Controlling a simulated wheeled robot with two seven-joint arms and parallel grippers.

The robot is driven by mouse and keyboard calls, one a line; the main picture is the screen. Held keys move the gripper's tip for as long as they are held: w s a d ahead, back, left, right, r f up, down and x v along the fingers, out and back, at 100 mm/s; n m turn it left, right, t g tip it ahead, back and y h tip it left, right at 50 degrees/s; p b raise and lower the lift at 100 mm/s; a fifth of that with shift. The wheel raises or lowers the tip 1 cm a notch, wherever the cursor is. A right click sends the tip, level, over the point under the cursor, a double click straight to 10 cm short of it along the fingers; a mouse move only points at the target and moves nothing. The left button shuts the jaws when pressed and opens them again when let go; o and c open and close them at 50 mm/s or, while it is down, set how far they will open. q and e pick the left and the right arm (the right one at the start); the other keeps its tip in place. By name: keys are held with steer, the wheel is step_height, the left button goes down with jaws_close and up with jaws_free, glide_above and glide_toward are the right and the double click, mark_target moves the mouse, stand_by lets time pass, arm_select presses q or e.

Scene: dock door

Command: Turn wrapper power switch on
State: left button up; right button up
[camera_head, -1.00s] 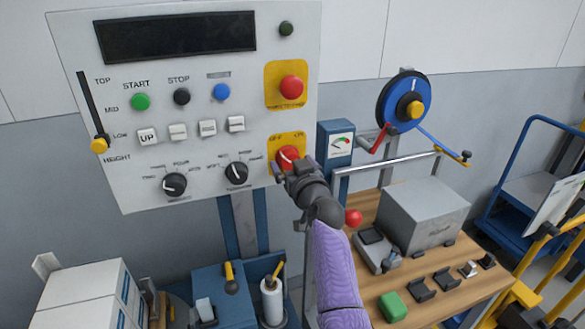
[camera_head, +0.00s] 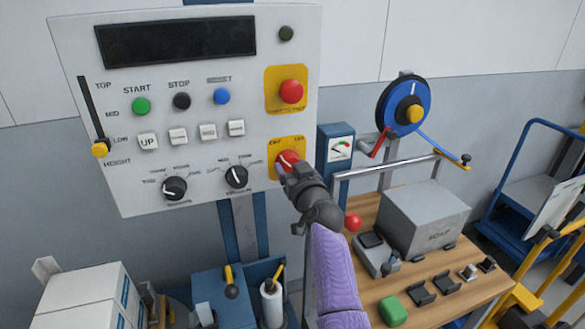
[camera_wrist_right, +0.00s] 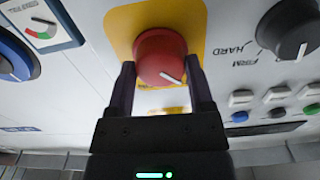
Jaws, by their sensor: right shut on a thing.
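The power switch is a red rotary knob (camera_head: 288,158) on a yellow plate (camera_head: 298,146) low on the right of the grey control panel. Small lettering stands above it. A white line on its face runs toward the upper left in the head view. My right gripper (camera_head: 284,170) reaches it from below right. In the right wrist view the knob (camera_wrist_right: 160,57) sits between the two fingers of my right gripper (camera_wrist_right: 162,80), which is shut on its sides. The fingers hide part of the knob in the head view. My left gripper is not in view.
A red push button (camera_head: 291,91) on a yellow plate is above the knob. A black selector (camera_head: 236,176) is to its left. A blue box with a gauge (camera_head: 340,149) stands close on the right. The display (camera_head: 176,40) is dark.

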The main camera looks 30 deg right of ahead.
steer(key=m+p, duration=0.1)
steer(key=m, duration=0.1)
steer(key=shift+m, duration=0.4)
steer(key=m+p, duration=0.1)
steer(key=m, duration=0.2)
steer(key=shift+m, duration=0.3)
steer(key=m+p, duration=0.1)
steer(key=m, duration=0.3)
steer(key=shift+m, duration=0.3)
steer(key=m, duration=0.2)
steer(key=shift+m+p, duration=0.3)
steer(key=shift+p, duration=0.1)
steer(key=shift+m, duration=1.8)
